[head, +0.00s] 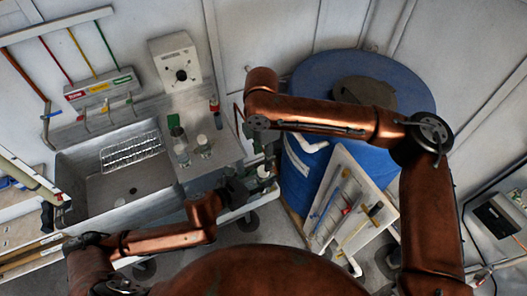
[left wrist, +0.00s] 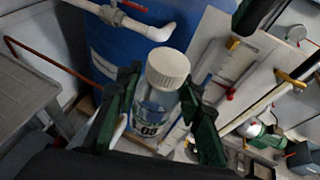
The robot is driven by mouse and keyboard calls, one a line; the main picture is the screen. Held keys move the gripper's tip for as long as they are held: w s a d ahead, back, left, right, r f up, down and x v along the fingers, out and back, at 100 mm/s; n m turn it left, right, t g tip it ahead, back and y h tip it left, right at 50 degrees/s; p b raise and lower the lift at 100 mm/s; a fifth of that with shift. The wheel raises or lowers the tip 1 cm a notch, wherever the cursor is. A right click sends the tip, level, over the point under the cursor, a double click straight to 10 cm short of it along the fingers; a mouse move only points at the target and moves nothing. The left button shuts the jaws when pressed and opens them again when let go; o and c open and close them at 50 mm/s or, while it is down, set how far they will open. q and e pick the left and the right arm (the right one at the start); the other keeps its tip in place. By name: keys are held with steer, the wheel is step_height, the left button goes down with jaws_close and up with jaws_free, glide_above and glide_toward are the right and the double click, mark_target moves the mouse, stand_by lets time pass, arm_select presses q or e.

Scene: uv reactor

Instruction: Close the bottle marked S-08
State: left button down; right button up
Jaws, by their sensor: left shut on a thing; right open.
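A clear bottle (left wrist: 152,112) with a label on which "08" is readable stands between the green fingers of my left gripper (left wrist: 150,110), which is shut on it. A white cap (left wrist: 167,67) sits on the bottle's top; I cannot tell how tightly it is seated. In the head view the bottle's pale top (head: 264,171) shows beside my left gripper (head: 246,184), in front of the counter's right edge. My right gripper (head: 267,150) is open and points down close above the bottle.
Capped bottles (head: 203,146) and a green item (head: 175,124) stand on the counter (head: 222,150). A sink (head: 120,185) with a wire rack (head: 131,150) lies to its left. A blue drum (head: 300,165) and a leaning tool board (head: 335,190) stand right of the grippers.

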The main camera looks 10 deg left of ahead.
steer(key=shift+f, duration=3.15)
steer(key=c, duration=1.1)
jaws_close()
steer(key=o, duration=1.2)
jaws_free()
steer(key=shift+o, duration=0.2)
steer(key=shift+r, duration=0.15)
step_height(320, 180, up, 12)
